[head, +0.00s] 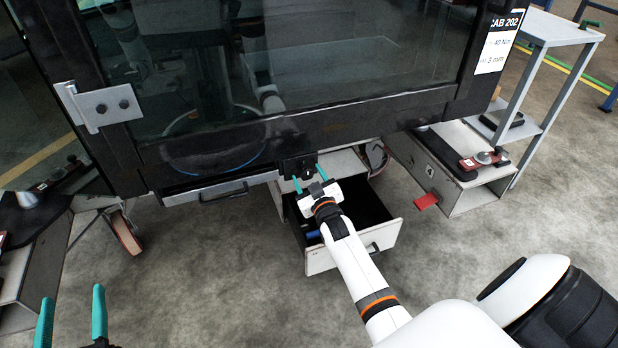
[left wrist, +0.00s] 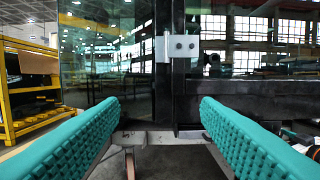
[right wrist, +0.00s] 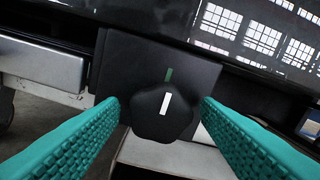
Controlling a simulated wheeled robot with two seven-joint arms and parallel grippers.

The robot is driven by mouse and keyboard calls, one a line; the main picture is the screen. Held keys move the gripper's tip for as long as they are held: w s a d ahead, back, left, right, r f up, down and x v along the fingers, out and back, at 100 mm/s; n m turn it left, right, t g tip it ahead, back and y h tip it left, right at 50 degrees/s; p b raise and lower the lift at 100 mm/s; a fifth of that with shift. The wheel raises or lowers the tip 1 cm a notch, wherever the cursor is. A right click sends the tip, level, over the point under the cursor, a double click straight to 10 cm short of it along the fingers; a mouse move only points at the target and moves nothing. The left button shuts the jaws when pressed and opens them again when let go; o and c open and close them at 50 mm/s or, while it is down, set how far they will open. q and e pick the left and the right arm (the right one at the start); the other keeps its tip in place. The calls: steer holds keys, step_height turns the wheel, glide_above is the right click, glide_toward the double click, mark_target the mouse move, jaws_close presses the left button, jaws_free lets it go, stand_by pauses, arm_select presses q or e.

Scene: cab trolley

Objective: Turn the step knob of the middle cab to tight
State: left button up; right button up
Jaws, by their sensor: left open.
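The step knob (right wrist: 163,118) is black and sits on a dark plate (right wrist: 130,65) under the cab (head: 330,135) labelled CAB 202. Its white line is nearly upright, close below a green mark (right wrist: 168,74) on the plate. My right gripper (head: 309,179) is at the knob. In the right wrist view its teal fingers (right wrist: 160,110) stand on either side of the knob, apart, with small gaps seeming to show. My left gripper (head: 72,312) is open and empty at the lower left, away from the knob. It also shows open in the left wrist view (left wrist: 160,105).
An open drawer (head: 350,258) lies below my right gripper. A red tab (head: 426,201) sticks out to its right. A grey shelf trolley (head: 530,110) stands at the far right. A wheel (head: 126,232) is at the left. The front floor is clear.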

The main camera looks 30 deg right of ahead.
steer(key=shift+s, duration=0.2)
steer(key=p+v, duration=0.2)
steer(key=v, duration=0.2)
steer(key=shift+s+a+r, duration=0.1)
steer(key=shift+s, duration=0.05)
arm_select(q)
steer(key=s+a+f+g+y+p, duration=0.1)
steer(key=s+f+g, duration=0.2)
steer(key=f+g, duration=0.2)
steer(key=s+a+f+g+y, duration=0.2)
steer(key=s+f+g, duration=0.1)
steer(key=f, duration=0.4)
steer(key=shift+a+f+n+g+p, duration=0.15)
steer(key=shift+a+n+g+p, duration=0.2)
steer(key=shift+g, duration=0.55)
arm_select(e)
glide_toward(308, 176)
steer(key=shift+v, duration=1.35)
arm_select(q)
steer(key=shift+s, duration=0.1)
